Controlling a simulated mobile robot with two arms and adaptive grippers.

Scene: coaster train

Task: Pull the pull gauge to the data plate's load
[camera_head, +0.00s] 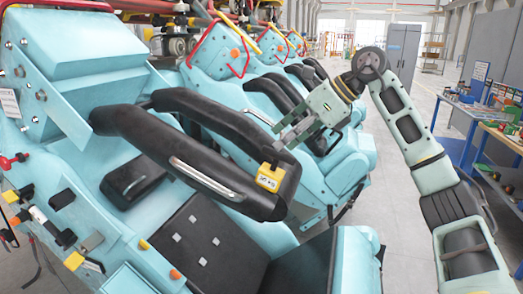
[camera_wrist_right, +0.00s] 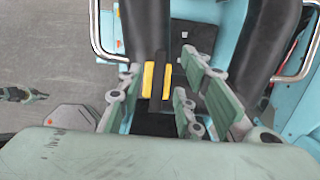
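The pull gauge (camera_head: 269,177) is a small yellow block with a pale label, on the end of the near black lap bar (camera_head: 200,133) in the head view. The label is too small to read surely. My right gripper (camera_head: 283,134) is just above and behind it, apart from it. In the right wrist view, yellow parts (camera_wrist_right: 148,80) of what looks like the gauge lie between the spread fingers (camera_wrist_right: 158,90), with no clear contact. A white placard (camera_head: 9,103) at the left edge may be the data plate; its text is unreadable. My left gripper is not seen.
Turquoise coaster seats (camera_head: 215,60) stand in a row behind. Metal grab handles (camera_head: 205,180) run along the lap bar near the gauge. A blue workbench (camera_head: 470,108) with parts is at right.

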